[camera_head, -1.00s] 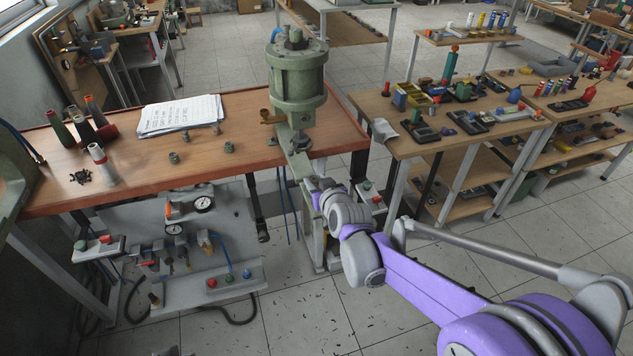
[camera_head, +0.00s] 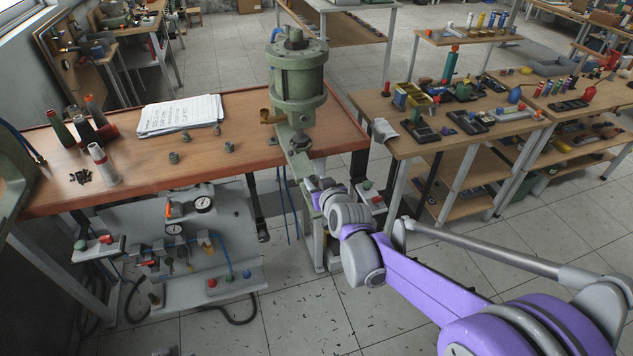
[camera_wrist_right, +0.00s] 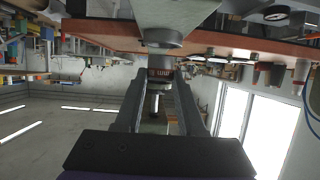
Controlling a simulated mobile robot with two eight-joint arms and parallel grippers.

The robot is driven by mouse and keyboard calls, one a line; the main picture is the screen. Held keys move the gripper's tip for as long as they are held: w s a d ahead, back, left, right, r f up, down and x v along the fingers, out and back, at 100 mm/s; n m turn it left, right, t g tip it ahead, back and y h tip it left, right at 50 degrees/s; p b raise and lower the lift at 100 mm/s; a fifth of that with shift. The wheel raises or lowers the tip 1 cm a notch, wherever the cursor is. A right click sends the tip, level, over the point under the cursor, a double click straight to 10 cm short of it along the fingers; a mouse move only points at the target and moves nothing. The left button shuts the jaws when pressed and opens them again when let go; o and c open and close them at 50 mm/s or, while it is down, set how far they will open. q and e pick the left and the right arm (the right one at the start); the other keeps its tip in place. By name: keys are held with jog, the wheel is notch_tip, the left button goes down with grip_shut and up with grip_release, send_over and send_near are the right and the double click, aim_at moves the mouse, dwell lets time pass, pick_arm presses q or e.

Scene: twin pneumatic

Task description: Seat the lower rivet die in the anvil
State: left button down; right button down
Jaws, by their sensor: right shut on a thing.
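The green pneumatic press (camera_head: 297,78) stands at the right end of the wooden bench. My right gripper (camera_wrist_right: 160,92) is at the press's lower frame, in front of it in the head view. In the wrist view, which is upside down, its two dark fingers are shut on the lower rivet die (camera_wrist_right: 160,73), which has a brown band with lettering like "LOW". The grey round anvil (camera_wrist_right: 163,40) is in line with the die, just past its end. I cannot tell whether the die has entered it. The die is hidden in the head view. My left gripper is not in view.
A side table (camera_head: 400,145) with trays and parts stands to the right.

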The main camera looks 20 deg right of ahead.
jog(key=shift+f+b, duration=0.7)
jog(key=shift+f, duration=0.55)
jog(key=shift+c, duration=2.1)
grip_release()
jog(key=v, duration=1)
jog(key=shift+s+r+p, duration=0.1)
jog(key=shift+s+p, duration=0.2)
jog(key=shift+s, duration=0.1)
jog(key=shift+s, duration=0.1)
